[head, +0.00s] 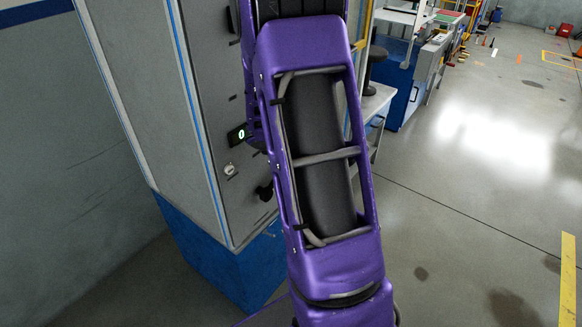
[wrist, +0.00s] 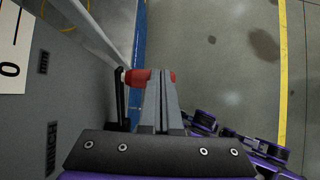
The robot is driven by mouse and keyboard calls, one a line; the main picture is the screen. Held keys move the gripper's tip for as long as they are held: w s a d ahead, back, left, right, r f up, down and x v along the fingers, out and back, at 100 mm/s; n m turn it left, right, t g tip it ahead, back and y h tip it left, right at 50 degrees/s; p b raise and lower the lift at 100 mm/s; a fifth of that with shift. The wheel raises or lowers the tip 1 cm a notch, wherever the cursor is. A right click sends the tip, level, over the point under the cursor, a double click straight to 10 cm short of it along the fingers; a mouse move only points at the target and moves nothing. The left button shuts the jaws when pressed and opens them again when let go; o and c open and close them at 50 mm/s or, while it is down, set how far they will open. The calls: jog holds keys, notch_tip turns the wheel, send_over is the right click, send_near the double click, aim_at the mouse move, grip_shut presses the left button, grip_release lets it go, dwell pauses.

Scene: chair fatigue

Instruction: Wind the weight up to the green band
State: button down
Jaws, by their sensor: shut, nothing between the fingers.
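In the wrist view my gripper (wrist: 162,76) is shut, its two grey fingers together and pointing away from the camera. A red handle (wrist: 137,78) shows on both sides of the fingertips, partly hidden by them; I cannot tell whether they touch it. It joins a black crank arm (wrist: 120,96) beside a grey panel labelled WINCH (wrist: 52,146). A white scale plate (wrist: 12,50) with a 0 is at the upper left. The weight and the green band are not visible. In the head view my purple arm hides the gripper and crank.
In the head view a tall grey cabinet (head: 140,90) with a blue base (head: 225,268) stands at the left. Open floor (head: 470,215) lies to the right.

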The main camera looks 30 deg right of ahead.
jog(key=b+x, duration=0.2)
jog(key=x, duration=0.3)
jog(key=shift+f, duration=0.15)
jog(key=shift+a+f, duration=0.15)
jog(key=shift+f, duration=0.05)
dwell(1.1)
jog(key=shift+r, duration=0.1)
